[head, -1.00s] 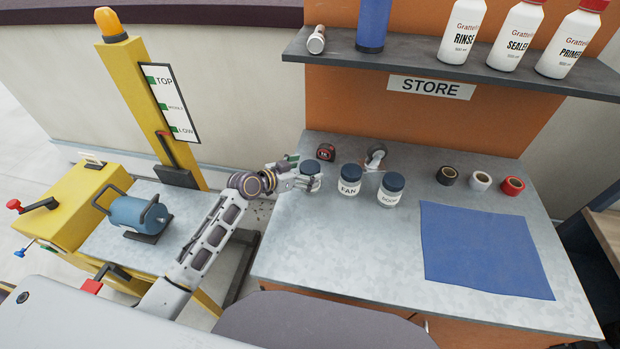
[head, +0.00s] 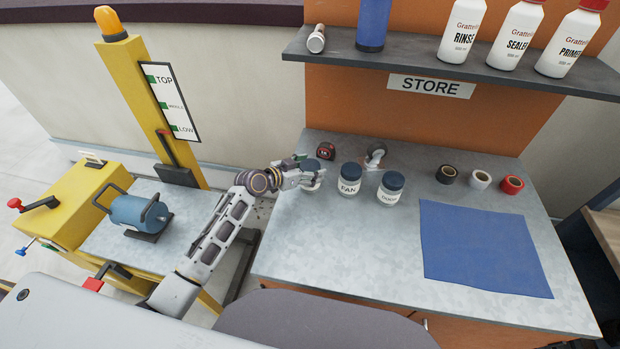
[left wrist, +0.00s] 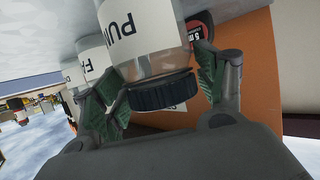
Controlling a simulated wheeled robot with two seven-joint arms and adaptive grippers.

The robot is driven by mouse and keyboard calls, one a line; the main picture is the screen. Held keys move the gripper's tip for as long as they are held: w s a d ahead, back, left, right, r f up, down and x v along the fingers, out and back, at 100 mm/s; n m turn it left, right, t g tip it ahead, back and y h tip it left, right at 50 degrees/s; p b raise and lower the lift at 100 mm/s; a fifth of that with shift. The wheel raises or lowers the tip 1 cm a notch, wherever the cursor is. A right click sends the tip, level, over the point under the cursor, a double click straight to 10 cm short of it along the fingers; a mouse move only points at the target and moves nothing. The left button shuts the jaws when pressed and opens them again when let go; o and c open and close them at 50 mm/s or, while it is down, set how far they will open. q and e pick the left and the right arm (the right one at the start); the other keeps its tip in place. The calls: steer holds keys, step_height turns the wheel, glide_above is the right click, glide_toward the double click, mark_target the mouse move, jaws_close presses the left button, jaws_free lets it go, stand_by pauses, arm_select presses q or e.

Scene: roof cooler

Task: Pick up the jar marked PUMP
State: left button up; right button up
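The jar marked PUMP (left wrist: 148,35) has a dark ribbed lid and a white label, of which "PUM" shows in the left wrist view. It stands at the left end of the jar row in the head view (head: 312,186), mostly hidden by my gripper. My left gripper (head: 304,170) is over its lid. In the left wrist view, the green-padded fingers (left wrist: 165,88) are spread either side of the lid, with a visible gap on the right. The FAN jar (head: 349,181) stands just to the right. My right gripper is not in view.
A third jar (head: 390,188) stands right of the FAN jar. A tape measure (head: 326,151) and a small grey-and-orange item (head: 375,154) lie behind. Tape rolls (head: 480,180) and a blue cloth (head: 480,250) are to the right. The bench front (head: 330,255) is clear.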

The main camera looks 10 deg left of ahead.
arm_select(q)
steer(key=c, duration=0.5)
steer(key=shift+r, duration=0.15)
steer(key=shift+c, duration=0.2)
steer(key=shift+r+b, duration=0.3)
steer(key=shift+r, duration=4.6)
